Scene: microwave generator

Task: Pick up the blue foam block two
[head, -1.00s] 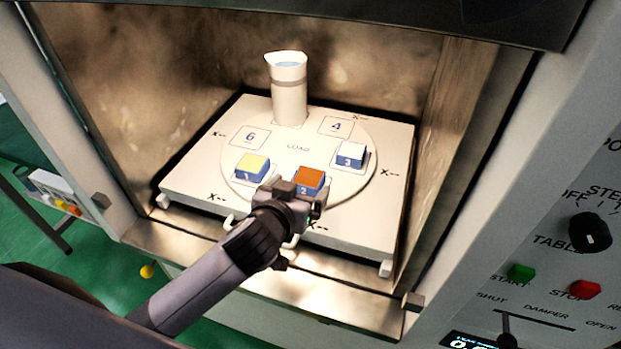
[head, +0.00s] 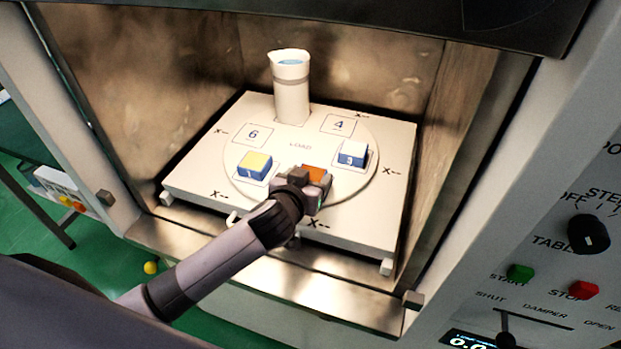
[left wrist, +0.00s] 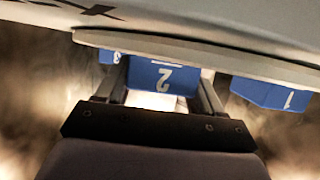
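Blue foam block two (head: 314,174), with an orange-brown top, sits on the round turntable inside the chamber, at its front. My left gripper (head: 305,176) is at the block and hides its front face in the head view. In the left wrist view, the "2" face of the block (left wrist: 163,76) lies between the two fingers (left wrist: 162,90), one on each side, with small gaps showing. The gripper looks open, and the block still looks seated on its spot. My right gripper is not in view.
A tall white beaker (head: 290,88) stands at the back of the white plate (head: 200,183). Chamber walls enclose the sides; a control panel (head: 560,240) is on the right.

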